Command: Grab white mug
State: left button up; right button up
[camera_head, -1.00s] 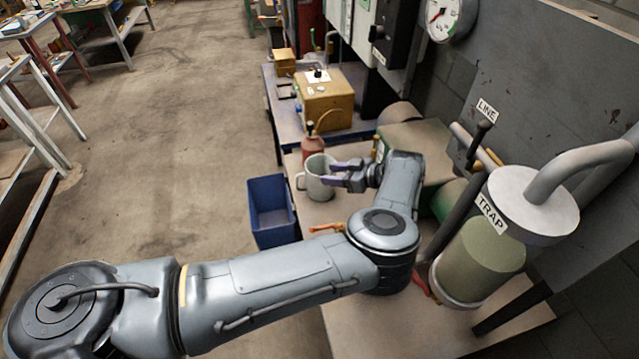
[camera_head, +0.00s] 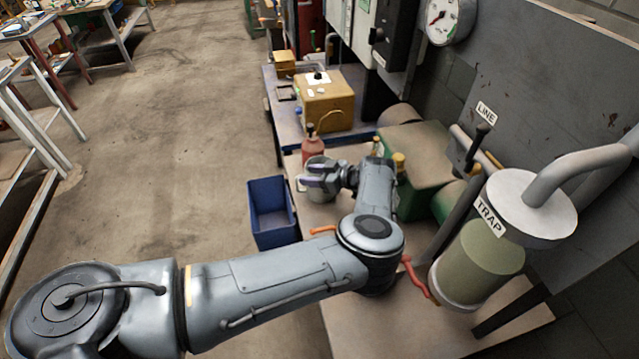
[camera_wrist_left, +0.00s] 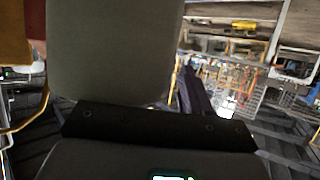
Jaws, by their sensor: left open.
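The white mug (camera_head: 322,192) stands upright on the near table and looks greyish white. My left gripper (camera_head: 306,176) covers much of it in the head view, with its fingers pointing left across the mug's upper part. The fingers are apart. In the left wrist view a large grey-white surface, probably the mug (camera_wrist_left: 112,50), fills the upper left close to the camera. I cannot tell whether the fingers touch the mug. My right gripper is not in view.
A red bottle (camera_head: 312,144) stands just behind the mug. A blue bin (camera_head: 272,226) is left of the table. A yellow box (camera_head: 326,106) sits on the table behind.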

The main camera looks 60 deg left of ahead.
pick_arm(q)
grip_shut()
dwell(0.4)
